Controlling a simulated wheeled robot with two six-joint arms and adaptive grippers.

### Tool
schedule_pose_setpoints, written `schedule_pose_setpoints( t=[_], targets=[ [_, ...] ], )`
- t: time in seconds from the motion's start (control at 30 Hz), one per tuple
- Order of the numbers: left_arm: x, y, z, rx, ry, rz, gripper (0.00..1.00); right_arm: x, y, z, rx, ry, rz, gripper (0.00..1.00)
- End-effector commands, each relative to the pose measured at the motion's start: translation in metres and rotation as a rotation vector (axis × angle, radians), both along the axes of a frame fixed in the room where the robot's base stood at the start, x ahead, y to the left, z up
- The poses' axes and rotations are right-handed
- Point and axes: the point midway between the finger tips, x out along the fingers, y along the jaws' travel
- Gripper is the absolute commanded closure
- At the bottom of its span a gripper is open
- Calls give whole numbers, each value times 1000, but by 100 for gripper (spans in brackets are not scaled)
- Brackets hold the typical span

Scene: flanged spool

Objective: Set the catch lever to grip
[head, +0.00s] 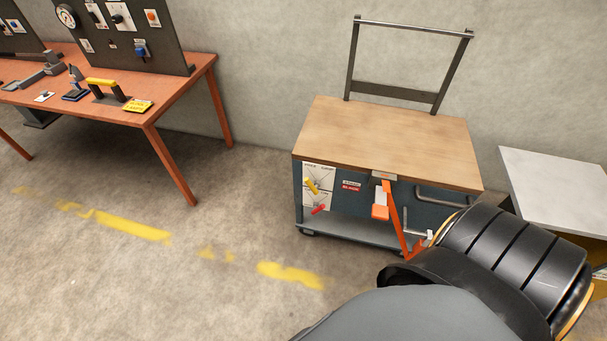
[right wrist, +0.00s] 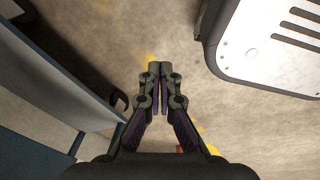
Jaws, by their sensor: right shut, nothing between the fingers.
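A wood-topped cart (head: 385,140) has a white plate (head: 326,176) on its front panel, at the left. Printing along the plate's top appears to read FREE and GRIP. A yellow lever (head: 311,186) on it slants from upper left to lower right; which mark it points at is too small to tell. A red lever (head: 318,209) sits lower on the plate. My right gripper (right wrist: 160,70) is shut and empty in the right wrist view, over the floor and apart from the levers. My left gripper is out of view.
An orange bar (head: 396,218) and orange block (head: 380,212) are at the cart's front, near my right arm. A grey handle (head: 441,197) is right of them. A pale-topped table (head: 560,190) stands right, a red workbench (head: 160,100) left. The floor between is clear.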

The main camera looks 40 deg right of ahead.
Motion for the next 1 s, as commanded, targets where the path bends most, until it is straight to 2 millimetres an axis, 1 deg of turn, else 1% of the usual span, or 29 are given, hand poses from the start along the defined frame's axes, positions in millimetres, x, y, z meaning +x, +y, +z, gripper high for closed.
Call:
schedule_pose_setpoints(
  t=[0.03, 0.07, 0.1, 0.17, 0.2, 0.27, 0.3, 0.37, 0.4, 0.5, 0.6, 0.7, 0.9, 1.0],
  targets=[
    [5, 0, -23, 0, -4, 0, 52, 40, 2, -13, -31, -63, 105, 100],
    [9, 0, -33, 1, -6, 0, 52, 67, 2, -14, -64, -103, 192, 100],
    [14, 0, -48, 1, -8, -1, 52, 108, 1, -10, -128, -166, 325, 100],
    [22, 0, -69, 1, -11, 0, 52, 172, -1, 6, -260, -259, 532, 100],
    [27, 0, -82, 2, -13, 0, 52, 211, -3, 24, -368, -315, 659, 100],
    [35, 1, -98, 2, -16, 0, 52, 264, -7, 60, -551, -382, 825, 100],
    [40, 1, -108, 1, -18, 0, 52, 292, -10, 88, -677, -414, 914, 100],
    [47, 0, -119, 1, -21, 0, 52, 325, -14, 130, -862, -441, 1015, 100],
    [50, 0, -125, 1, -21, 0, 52, 340, -17, 158, -973, -448, 1061, 100],
    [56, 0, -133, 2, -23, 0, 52, 361, -22, 212, -1183, -443, 1125, 100],
    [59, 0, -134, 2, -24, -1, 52, 368, -24, 242, -1286, -430, 1147, 100],
    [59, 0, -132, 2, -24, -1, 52, 369, -24, 250, -1310, -426, 1152, 100],
    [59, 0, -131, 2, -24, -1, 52, 369, -24, 251, -1306, -428, 1151, 100],
    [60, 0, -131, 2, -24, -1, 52, 374, -26, 250, -1307, -430, 1150, 100]
  ],
)
